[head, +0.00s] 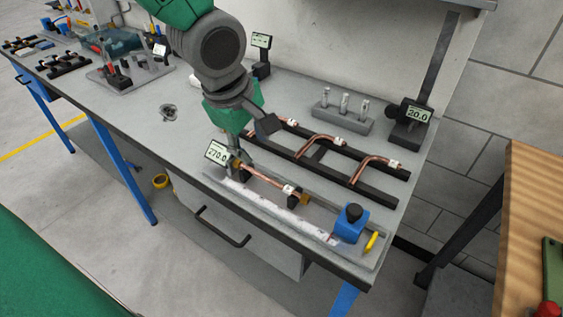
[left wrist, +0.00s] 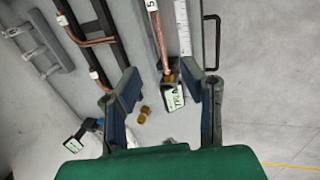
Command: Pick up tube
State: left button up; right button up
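A straight copper tube (head: 265,177) with a white tag lies along the grey fixture at the bench's front edge, its left end at a display reading 270.0 (head: 217,152). My left gripper (head: 252,138) is above the bench near the tube's left end. In the left wrist view its fingers (left wrist: 160,80) are apart, with the tube end visible between them and nothing held. Whether they touch the tube cannot be told. My right gripper is not in view.
Bent copper tubes (head: 322,138) rest on a black rack (head: 335,165) behind the fixture. A blue clamp block (head: 351,224) is at the fixture's right end. A grey peg block (head: 342,122) and a 20.0 display (head: 418,114) stand behind. The bench's left-middle is mostly clear.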

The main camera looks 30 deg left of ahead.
pick_arm(q)
jog(key=w, duration=0.1)
jog(key=b, duration=0.1)
send_over(272, 180)
jog(key=s+d, duration=0.1)
notch_tip(272, 180, down, 7)
jog(key=shift+s+f, duration=0.1)
jog(key=shift+a+f, duration=0.15)
jog(key=shift+f, duration=0.1)
jog(key=f, duration=0.1)
jog(key=a+f, duration=0.1)
jog(key=f, duration=0.1)
jog(key=shift+a+f+b, duration=0.1)
jog(key=shift+a+b, duration=0.2)
jog(key=shift+b, duration=0.05)
jog(key=shift+x, duration=1.05)
jog(key=shift+w+d, duration=0.25)
jog(key=shift+w, duration=0.05)
jog(key=shift+d, duration=0.4)
jog(key=shift+s+d, duration=0.1)
jog(key=c, duration=0.4)
grip_shut()
jog(key=shift+a, duration=0.4)
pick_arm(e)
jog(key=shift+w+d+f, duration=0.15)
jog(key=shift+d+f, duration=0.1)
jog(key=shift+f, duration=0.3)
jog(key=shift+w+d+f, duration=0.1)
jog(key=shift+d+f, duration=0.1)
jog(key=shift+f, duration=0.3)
